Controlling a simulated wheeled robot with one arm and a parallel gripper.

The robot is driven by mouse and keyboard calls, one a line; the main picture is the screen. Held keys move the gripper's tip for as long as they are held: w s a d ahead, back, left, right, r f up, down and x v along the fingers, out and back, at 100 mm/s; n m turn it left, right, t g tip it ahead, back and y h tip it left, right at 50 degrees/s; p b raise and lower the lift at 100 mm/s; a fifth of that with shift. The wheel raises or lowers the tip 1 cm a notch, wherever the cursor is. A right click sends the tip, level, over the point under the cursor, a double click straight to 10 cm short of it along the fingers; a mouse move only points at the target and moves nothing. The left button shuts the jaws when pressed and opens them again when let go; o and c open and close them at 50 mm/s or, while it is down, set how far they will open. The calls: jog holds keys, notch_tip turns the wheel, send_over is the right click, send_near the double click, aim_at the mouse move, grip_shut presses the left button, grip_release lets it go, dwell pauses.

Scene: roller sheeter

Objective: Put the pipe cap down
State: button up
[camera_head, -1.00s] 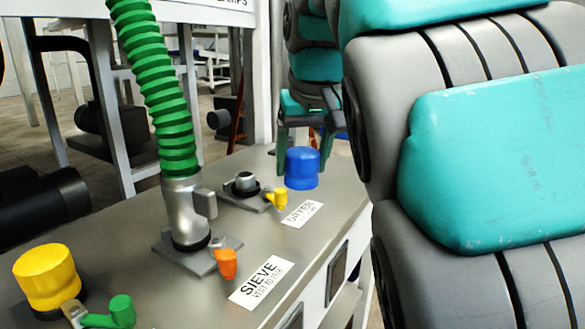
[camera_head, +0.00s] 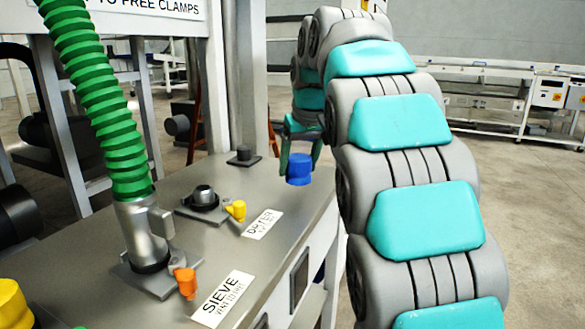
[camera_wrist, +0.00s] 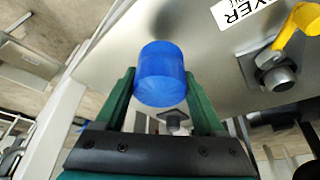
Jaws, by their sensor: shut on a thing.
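The blue pipe cap (camera_head: 299,170) is held in my gripper (camera_head: 300,152), over the right part of the grey bench top (camera_head: 330,195) near its edge. In the wrist view the cap (camera_wrist: 161,75) sits between the two green fingers (camera_wrist: 160,72), upside of the bench surface. A gap beneath the cap is hard to judge, but it seems to hang above the bench. The DRYER label (camera_head: 262,224) lies to its lower left.
The dryer port (camera_head: 203,198) stands uncovered with a yellow clamp handle (camera_head: 236,210). A green hose (camera_head: 100,110) stands on the sieve port, with an orange handle (camera_head: 186,282). A yellow cap (camera_head: 12,304) is at lower left.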

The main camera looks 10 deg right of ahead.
aim_at(292, 156)
jog(key=shift+w+d+f+p, duration=0.15)
jog(key=shift+w+p, duration=0.1)
jog(key=shift+w, duration=1.4)
jog(key=shift+w+f+p, duration=0.15)
jog(key=shift+w+p, duration=0.1)
jog(key=shift+w, duration=1.35)
jog(key=shift+f, duration=1.75)
jog(key=shift+f, duration=0.2)
jog(key=o, duration=1.4)
jog(key=shift+c, duration=0.2)
jog(key=shift+r, duration=0.1)
jog(key=v, duration=1)
jog(key=shift+p+v, duration=0.85)
jog(key=shift+v, duration=0.3)
